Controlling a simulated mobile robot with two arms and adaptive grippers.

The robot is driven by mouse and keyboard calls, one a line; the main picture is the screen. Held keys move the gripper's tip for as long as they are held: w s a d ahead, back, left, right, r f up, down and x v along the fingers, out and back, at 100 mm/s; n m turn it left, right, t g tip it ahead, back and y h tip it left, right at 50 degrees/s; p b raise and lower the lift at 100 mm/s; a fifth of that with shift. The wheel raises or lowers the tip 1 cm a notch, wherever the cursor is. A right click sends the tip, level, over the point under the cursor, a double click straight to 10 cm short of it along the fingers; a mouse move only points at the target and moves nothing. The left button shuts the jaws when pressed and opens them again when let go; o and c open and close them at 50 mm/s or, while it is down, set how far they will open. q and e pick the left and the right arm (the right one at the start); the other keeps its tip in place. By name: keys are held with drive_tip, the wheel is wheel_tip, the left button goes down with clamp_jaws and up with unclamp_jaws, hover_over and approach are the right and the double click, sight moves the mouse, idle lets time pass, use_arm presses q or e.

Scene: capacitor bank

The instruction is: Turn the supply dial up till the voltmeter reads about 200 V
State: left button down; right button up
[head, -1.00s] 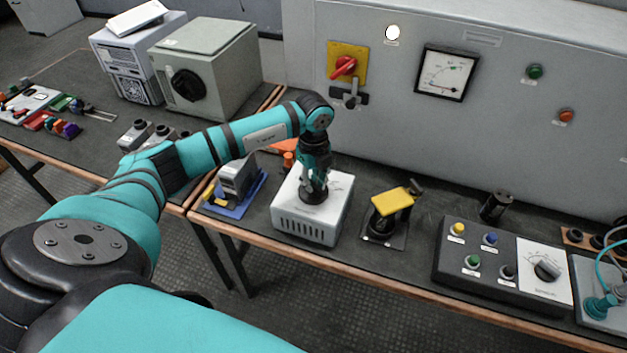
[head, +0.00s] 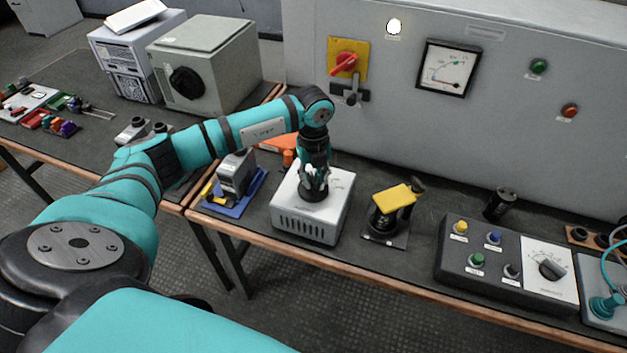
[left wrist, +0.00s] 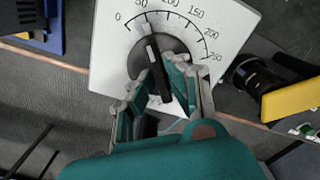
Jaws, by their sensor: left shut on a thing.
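The supply is a white box (head: 304,226) with a vented front on the bench. Its dial (left wrist: 150,50) shows in the left wrist view as a black knob on a white scale marked 0 to 250. The knob's white line points near the 50 mark. My left gripper (head: 313,190) points down from above and is shut on the knob; its fingers (left wrist: 158,95) cover part of it. The voltmeter (head: 449,68) is a black-framed square gauge on the grey cabinet; its needle is too small to read exactly. My right gripper is not in view.
A yellow-topped black device (head: 394,205) stands right of the supply. Further right is a dark control box (head: 462,270) with several buttons. A blue tray (head: 232,200) lies left. A red switch (head: 345,63) is on the grey cabinet (head: 520,150) behind.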

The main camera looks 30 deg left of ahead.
sight(313, 181)
use_arm(q)
drive_tip(key=shift+m, duration=0.6)
drive_tip(key=c, duration=1.3)
unclamp_jaws()
drive_tip(key=shift+c, duration=0.2)
drive_tip(key=shift+r, duration=0.1)
wheel_tip(313, 181, up, 12)
idle(0.5)
